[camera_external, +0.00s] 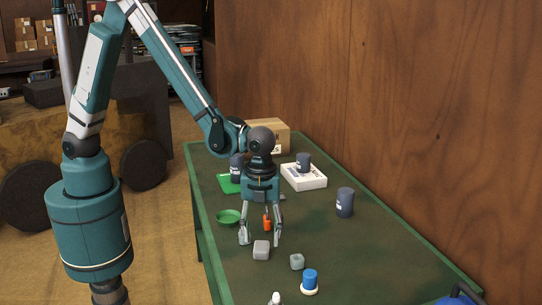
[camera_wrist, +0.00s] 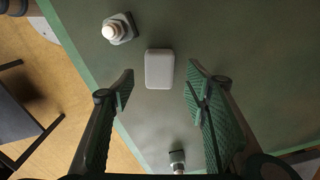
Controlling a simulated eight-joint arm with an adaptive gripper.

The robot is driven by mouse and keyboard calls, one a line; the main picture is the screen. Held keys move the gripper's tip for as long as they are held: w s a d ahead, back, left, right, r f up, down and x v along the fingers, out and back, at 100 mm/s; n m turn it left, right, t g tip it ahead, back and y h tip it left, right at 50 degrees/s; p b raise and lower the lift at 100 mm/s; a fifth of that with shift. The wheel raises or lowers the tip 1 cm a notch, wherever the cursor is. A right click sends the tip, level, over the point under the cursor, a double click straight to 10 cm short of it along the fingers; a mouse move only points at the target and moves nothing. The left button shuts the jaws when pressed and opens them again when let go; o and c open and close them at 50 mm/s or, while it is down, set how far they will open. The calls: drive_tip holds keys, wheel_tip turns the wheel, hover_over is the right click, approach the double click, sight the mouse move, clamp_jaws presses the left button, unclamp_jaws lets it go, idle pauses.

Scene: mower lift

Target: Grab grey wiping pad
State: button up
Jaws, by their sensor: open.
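A light grey block with rounded edges, which looks like the grey wiping pad (camera_external: 261,249), lies on the green table just in front of my gripper (camera_external: 260,238). In the wrist view a pale grey rounded block, apparently the same pad (camera_wrist: 159,69), lies flat on the table. It shows between and slightly beyond the fingertips of my gripper (camera_wrist: 160,82). My gripper points down with its fingers spread apart and nothing between them. The height of the fingertips above the pad is hard to tell.
An orange item (camera_external: 267,222) stands behind the fingers. A wooden wall borders the right side.

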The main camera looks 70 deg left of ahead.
sight(261, 245)
drive_tip(key=shift+f+b, duration=0.4)
drive_tip(key=shift+f, duration=2)
drive_tip(key=c, duration=0.9)
